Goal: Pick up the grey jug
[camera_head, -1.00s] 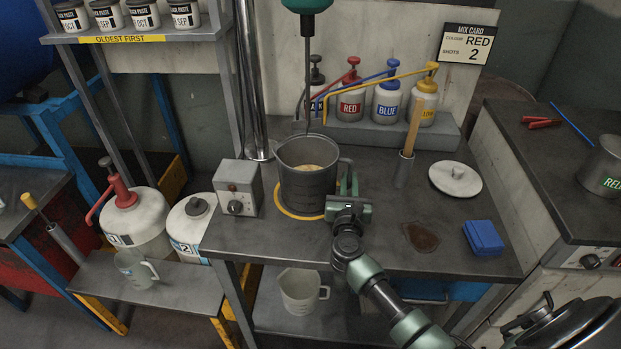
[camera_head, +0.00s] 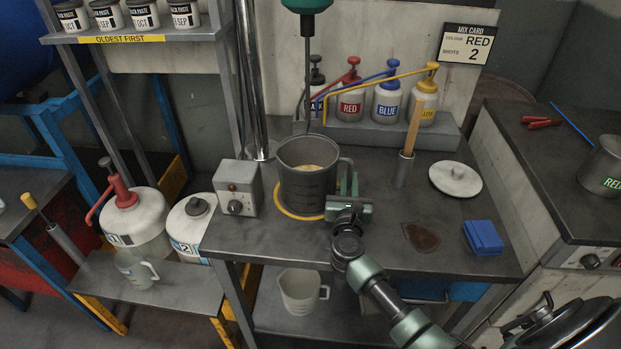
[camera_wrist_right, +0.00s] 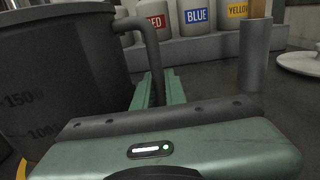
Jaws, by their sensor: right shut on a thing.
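The grey jug (camera_head: 307,190) stands upright on the yellow ring on the dark bench, below the mixer's shaft, with cream-coloured contents (camera_head: 308,172) inside. Its handle is on the right side. My right gripper (camera_head: 348,184) is at that handle, its green fingers closed on it. In the right wrist view the jug's dark wall (camera_wrist_right: 60,80) with its volume marks fills the left, and the handle (camera_wrist_right: 153,55) runs down to the fingers (camera_wrist_right: 158,88). The lower handle is partly hidden by the fingers. My left gripper is not in view.
The mixer shaft (camera_head: 308,80) hangs down over the jug. A control box (camera_head: 238,188) stands close to its left. Pump bottles in red (camera_head: 350,103), blue (camera_head: 387,100) and yellow (camera_head: 424,102) stand behind. A holder with a wooden stick (camera_head: 404,168), a lid (camera_head: 455,179) and a blue block (camera_head: 483,237) are to the right.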

